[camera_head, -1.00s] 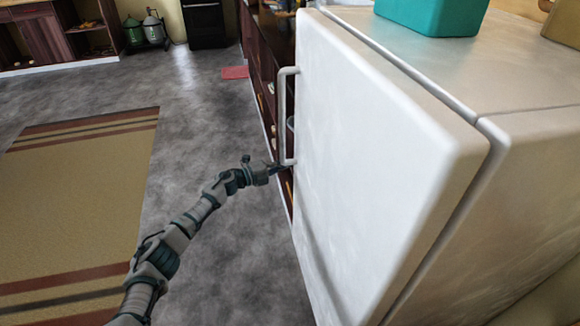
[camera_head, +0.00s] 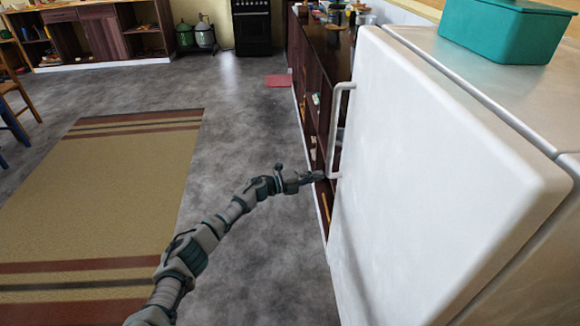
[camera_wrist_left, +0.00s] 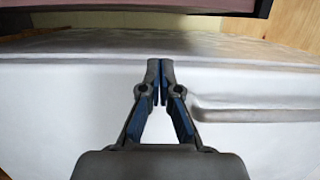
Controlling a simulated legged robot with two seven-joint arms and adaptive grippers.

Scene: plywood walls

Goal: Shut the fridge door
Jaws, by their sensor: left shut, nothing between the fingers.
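The white fridge door (camera_head: 440,180) fills the right of the head view, almost flush with the fridge body (camera_head: 490,70); a thin seam runs between them along the top. Its pale bar handle (camera_head: 337,130) stands upright near the door's left edge. My left gripper (camera_head: 318,177) is at the handle's lower end, close to the door; contact is unclear. In the left wrist view my gripper (camera_wrist_left: 160,84) has its fingertips together with nothing between them, before the white door surface (camera_wrist_left: 60,110). The handle (camera_wrist_left: 255,115) lies just right of the fingers. My right gripper is not in view.
A teal box (camera_head: 505,30) sits on the fridge top. A dark wooden cabinet (camera_head: 322,75) with items on it stands beyond the door. A striped rug (camera_head: 95,200) lies on the grey floor at the left. The floor (camera_head: 265,240) between rug and fridge is clear.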

